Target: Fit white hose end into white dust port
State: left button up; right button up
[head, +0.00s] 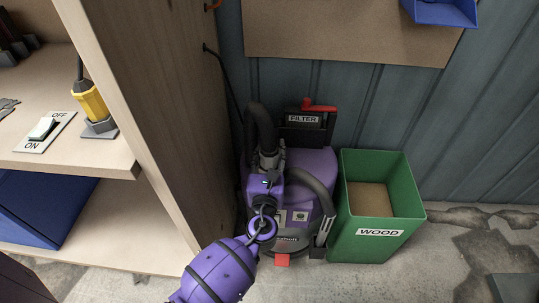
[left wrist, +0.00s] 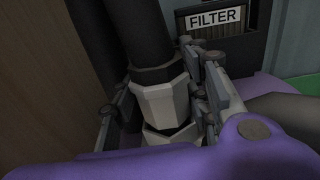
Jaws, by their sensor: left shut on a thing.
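The white hose end (left wrist: 160,104) is a faceted collar on a thick black hose (left wrist: 152,35). My left gripper (head: 267,163) is shut on it, with fingers on both sides of the collar in the left wrist view. Just below the collar is another white ring (left wrist: 172,138), which looks like the white dust port; a dark gap shows between them. The gripper fingers partly hide this junction, so I cannot tell how far they engage. In the head view the hose (head: 262,122) arches over the purple dust extractor (head: 312,166). My right gripper is out of view.
A green WOOD bin (head: 382,246) stands right of the extractor. A wooden cabinet side (head: 160,110) rises at the left. A FILTER box (head: 300,133) with a red handle is behind. A second, grey hose (head: 314,183) curves at the extractor's front.

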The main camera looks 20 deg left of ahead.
pick_arm(q)
jog(key=shift+f, duration=0.15)
jog(key=o, duration=1.2)
jog(key=shift+o, duration=0.2)
jog(key=shift+s+r, duration=0.2)
jog(key=shift+s, duration=0.05)
jog(key=p+v, duration=0.1)
jog(key=v, duration=1)
jog(key=shift+s, duration=0.3)
jog(key=shift+d, duration=0.1)
